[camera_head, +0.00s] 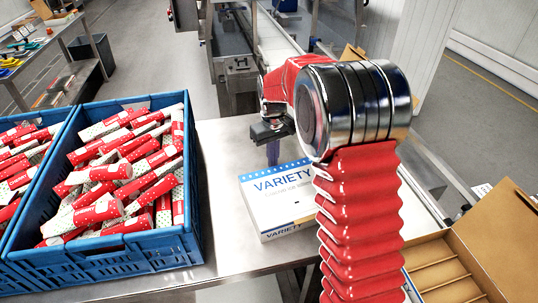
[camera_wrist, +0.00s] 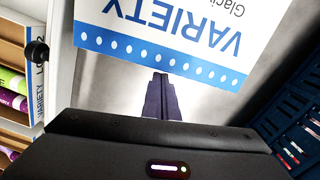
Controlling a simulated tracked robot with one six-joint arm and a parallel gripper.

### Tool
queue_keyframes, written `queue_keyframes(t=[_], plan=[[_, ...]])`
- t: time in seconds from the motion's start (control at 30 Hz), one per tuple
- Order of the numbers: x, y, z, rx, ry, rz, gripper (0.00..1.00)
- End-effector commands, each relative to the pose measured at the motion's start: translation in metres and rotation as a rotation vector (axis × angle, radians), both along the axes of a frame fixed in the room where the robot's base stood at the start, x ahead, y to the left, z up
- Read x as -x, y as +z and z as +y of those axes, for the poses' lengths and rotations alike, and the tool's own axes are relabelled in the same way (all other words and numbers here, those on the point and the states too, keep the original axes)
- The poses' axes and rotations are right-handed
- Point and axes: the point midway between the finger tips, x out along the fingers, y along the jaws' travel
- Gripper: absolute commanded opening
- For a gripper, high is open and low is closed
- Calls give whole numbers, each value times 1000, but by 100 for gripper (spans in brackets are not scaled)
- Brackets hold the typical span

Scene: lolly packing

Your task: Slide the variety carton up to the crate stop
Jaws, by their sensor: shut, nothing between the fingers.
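The variety carton (camera_head: 262,203) is a flat white box with a blue band of white dots and blue VARIETY lettering. It lies on the steel table, its right part hidden behind my red arm. In the wrist view its lid (camera_wrist: 175,35) fills the top, with the lettering upside down. My gripper (camera_head: 272,153) is at the carton's far edge, fingers pointing down. In the wrist view the shut, empty fingers (camera_wrist: 160,82) are beside the dotted edge; I cannot tell if they touch it. The blue crate (camera_head: 190,247) stands left of the carton, with bare table between. I cannot make out a separate crate stop.
The crate holds many red and white wrapped lollies (camera_head: 128,172); another blue crate (camera_head: 12,218) adjoins it at left. An open cardboard box (camera_head: 500,240) with dividers is at right. Bare steel table (camera_head: 225,150) lies around the carton's far side. A conveyor (camera_head: 235,70) stands behind.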

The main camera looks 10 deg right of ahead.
Motion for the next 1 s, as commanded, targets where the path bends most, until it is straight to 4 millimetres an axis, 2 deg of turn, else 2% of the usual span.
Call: queue_keyframes(t=[0.47,0.7,1.0], plan=[[5,0,-2,0,1,-1,0],[14,0,-8,0,-1,0,0],[14,0,-8,0,-1,0,0]])
